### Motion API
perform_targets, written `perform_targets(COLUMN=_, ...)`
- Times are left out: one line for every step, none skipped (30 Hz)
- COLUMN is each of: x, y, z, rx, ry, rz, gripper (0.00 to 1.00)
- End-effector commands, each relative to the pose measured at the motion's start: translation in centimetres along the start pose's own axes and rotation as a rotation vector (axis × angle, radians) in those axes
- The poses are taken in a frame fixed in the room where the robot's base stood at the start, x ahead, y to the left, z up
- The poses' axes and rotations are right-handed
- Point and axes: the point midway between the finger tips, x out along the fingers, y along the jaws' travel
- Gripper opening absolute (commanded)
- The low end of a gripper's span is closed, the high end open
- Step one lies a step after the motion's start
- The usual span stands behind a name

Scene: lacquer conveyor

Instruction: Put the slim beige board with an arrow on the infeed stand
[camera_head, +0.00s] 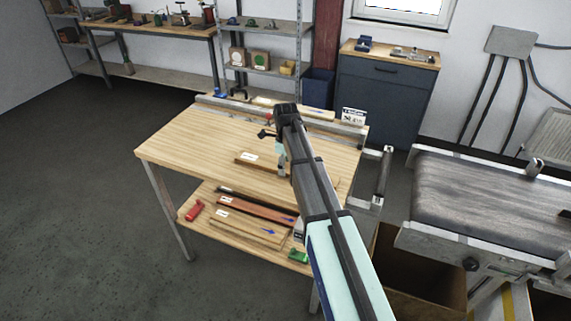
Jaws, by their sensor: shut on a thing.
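My gripper (282,172) is low over the wooden top of the stand (190,145) and is shut on a slim beige-brown board with a white label (245,161). The board lies close to the top, and I cannot tell whether it touches it. Its right part is partly hidden by my arm, and I see no arrow on its visible part. On the lower shelf (195,222), a beige board (240,234) has a white label and a blue arrow.
A dark board (238,194) and a reddish board (245,208) lie on the lower shelf, with a red object (194,210) and a green object (299,256). A metal rail (225,104) edges the top's back. A conveyor (490,200) stands right. The top's left is clear.

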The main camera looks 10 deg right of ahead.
Motion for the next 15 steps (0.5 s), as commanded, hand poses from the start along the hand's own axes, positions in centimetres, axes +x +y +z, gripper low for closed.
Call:
perform_targets(x=0.05, y=0.01, z=0.0, rx=0.0, ry=0.0, rz=0.0, gripper=0.11)
perform_targets(x=0.07, y=0.0, z=0.0, rx=0.0, ry=0.0, rz=0.0, gripper=0.11)
perform_targets(x=0.06, y=-0.01, z=0.01, rx=0.0, ry=0.0, rz=-0.001, gripper=0.11)
perform_targets(x=0.05, y=-0.02, z=0.01, rx=0.0, ry=0.0, rz=-0.001, gripper=0.11)
perform_targets(x=0.04, y=-0.01, z=0.01, rx=0.0, ry=0.0, rz=-0.001, gripper=0.11)
perform_targets(x=0.04, y=-0.01, z=0.01, rx=0.0, ry=0.0, rz=-0.001, gripper=0.11)
perform_targets(x=0.06, y=-0.01, z=0.01, rx=0.0, ry=0.0, rz=-0.001, gripper=0.11)
perform_targets(x=0.1, y=-0.01, z=0.0, rx=0.0, ry=0.0, rz=0.0, gripper=0.11)
perform_targets(x=0.21, y=-0.01, z=0.0, rx=0.0, ry=0.0, rz=0.0, gripper=0.11)
perform_targets(x=0.3, y=0.0, z=0.0, rx=0.0, ry=0.0, rz=0.0, gripper=0.11)
perform_targets(x=0.39, y=0.0, z=0.0, rx=0.0, ry=0.0, rz=0.0, gripper=0.11)
perform_targets(x=0.34, y=0.0, z=0.0, rx=0.0, ry=0.0, rz=0.0, gripper=0.76)
perform_targets(x=0.33, y=0.0, z=0.0, rx=0.0, ry=0.0, rz=0.0, gripper=0.87)
perform_targets(x=0.32, y=0.0, z=0.0, rx=0.0, ry=0.0, rz=0.0, gripper=0.87)
perform_targets(x=0.32, y=0.0, z=0.0, rx=0.0, ry=0.0, rz=0.0, gripper=0.87)
